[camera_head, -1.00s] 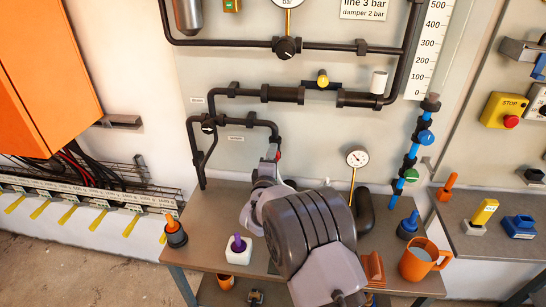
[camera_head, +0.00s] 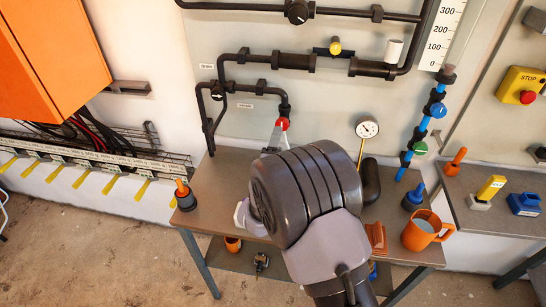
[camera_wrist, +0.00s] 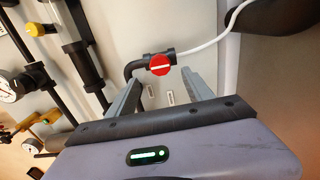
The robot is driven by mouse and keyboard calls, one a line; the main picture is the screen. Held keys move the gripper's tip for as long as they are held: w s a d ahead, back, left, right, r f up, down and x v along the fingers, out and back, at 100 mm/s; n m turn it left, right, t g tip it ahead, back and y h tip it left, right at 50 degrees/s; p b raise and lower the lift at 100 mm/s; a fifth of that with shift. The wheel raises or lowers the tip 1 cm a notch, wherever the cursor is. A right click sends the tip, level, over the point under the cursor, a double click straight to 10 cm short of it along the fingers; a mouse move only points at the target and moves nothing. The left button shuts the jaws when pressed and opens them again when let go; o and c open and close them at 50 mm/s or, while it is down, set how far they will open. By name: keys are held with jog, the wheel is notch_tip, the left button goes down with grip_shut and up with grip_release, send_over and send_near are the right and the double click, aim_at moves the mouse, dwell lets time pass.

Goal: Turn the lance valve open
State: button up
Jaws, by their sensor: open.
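A red round knob (camera_wrist: 160,65) with a white bar sits on a small black valve at the end of a black pipe elbow (camera_wrist: 130,69). The bar lies roughly in line with the valve body in the wrist view. The red knob also shows in the head view (camera_head: 282,124), just above my wrist. My gripper (camera_wrist: 161,78) is open, with its two grey fingers on either side of the knob in the wrist view. I cannot tell whether they touch it. My wrist hides most of the gripper in the head view. The nearby label (camera_head: 245,105) is too small to read surely.
A white hose (camera_wrist: 208,42) runs from the valve. A pressure gauge (camera_head: 367,128), a blue pipe with valves (camera_head: 431,122) and an orange mug (camera_head: 424,230) stand to the right. A black-and-orange object (camera_head: 184,196) stands on the table's left end. Black pipes cross the panel above.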

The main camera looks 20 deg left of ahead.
jog(key=v, duration=0.7)
jog(key=shift+s, duration=0.4)
jog(key=shift+d, duration=0.1)
jog(key=w+d+r+m+g+h+b, duration=0.1)
jog(key=d+r+m+g+b, duration=0.2)
jog(key=d+m, duration=0.5)
jog(key=d+r+m+g+b, duration=0.1)
jog(key=d+r+m+g, duration=0.1)
jog(key=d+r+m, duration=0.6)
jog(key=s+d+f+m+g+b, duration=0.1)
jog(key=s+d+f+m+g, duration=0.1)
jog(key=s+d, duration=0.6)
jog(key=s+d+f+m+g+h+b, duration=0.1)
jog(key=s+d+f+m+g, duration=0.2)
jog(key=s, duration=1.4)
jog(key=d+m+g, duration=0.1)
jog(key=d+m, duration=0.3)
jog(key=d, duration=0.2)
jog(key=shift+d+g, duration=0.2)
jog(key=shift+g, duration=0.1)
jog(key=shift+s, duration=0.1)
